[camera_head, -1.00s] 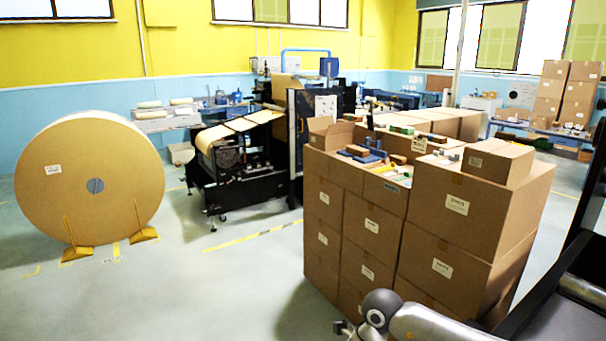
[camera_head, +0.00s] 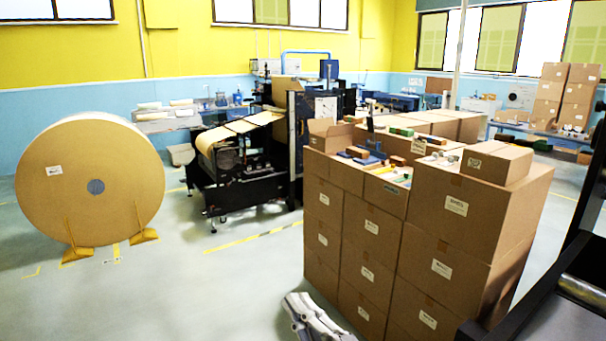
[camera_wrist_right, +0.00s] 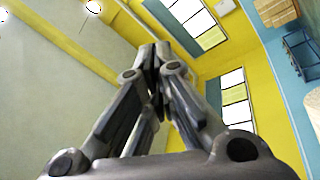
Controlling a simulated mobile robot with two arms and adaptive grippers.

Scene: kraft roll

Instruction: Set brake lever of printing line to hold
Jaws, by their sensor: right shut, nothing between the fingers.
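The printing line (camera_head: 245,178) is a dark machine with pale kraft paper over its top, in the middle of the head view. I cannot make out its brake lever or how it is set. My right gripper (camera_head: 291,300) is at the bottom edge of the head view, in front of the stacked cartons and well apart from the machine. In the right wrist view its fingers (camera_wrist_right: 157,50) are together, with nothing between them. My left gripper is not in view.
A large kraft roll (camera_head: 92,180) stands at the left, with yellow chocks (camera_head: 75,250) at its foot. Stacked cartons (camera_head: 438,262) fill the right foreground. Open floor (camera_head: 215,285) lies between the roll and the cartons. The right wrist view shows windows (camera_wrist_right: 237,100) and yellow wall.

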